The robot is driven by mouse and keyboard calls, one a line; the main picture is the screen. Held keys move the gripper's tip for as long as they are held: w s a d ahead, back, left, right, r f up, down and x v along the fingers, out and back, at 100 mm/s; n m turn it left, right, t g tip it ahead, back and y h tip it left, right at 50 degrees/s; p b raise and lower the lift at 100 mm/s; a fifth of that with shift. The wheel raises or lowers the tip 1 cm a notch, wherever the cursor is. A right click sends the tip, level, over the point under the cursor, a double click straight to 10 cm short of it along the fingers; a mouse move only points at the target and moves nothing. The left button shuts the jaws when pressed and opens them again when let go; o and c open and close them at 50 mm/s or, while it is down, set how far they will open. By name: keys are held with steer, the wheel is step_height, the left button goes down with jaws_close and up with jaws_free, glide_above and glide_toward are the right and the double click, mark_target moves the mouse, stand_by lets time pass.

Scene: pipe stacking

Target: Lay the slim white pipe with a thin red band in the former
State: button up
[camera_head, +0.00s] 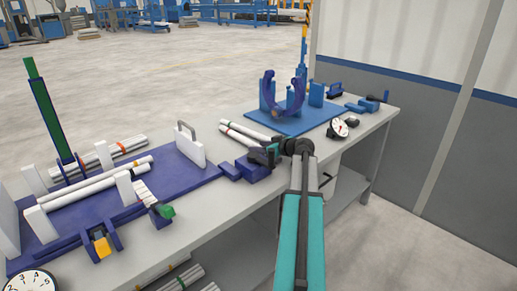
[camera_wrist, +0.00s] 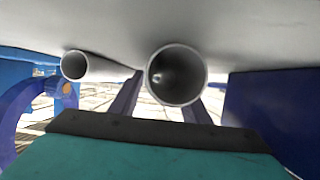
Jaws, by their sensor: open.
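Two white pipes lie side by side on the bench beside my gripper (camera_head: 266,153), one behind the other (camera_head: 246,130); red marks show near their far ends. In the wrist view their open ends face the camera: a slimmer pipe (camera_wrist: 74,65) at left and a wider-looking pipe (camera_wrist: 177,76) at right. My gripper is open; its two fingers (camera_wrist: 160,105) show below and either side of the right pipe's end, and it holds nothing. Which pipe has the thin red band is not clear.
A purple rack (camera_head: 185,178) at left holds several white pipes, some banded red or orange. A white handled block (camera_head: 190,147) stands on it. Blue blocks (camera_head: 253,170) sit just left of my gripper. A dial gauge (camera_head: 339,127) lies right of the cradle. The bench's front edge is close.

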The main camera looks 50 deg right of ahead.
steer(key=shift+r, duration=0.15)
steer(key=v, duration=1.2)
steer(key=shift+s, duration=0.1)
stand_by(0.5)
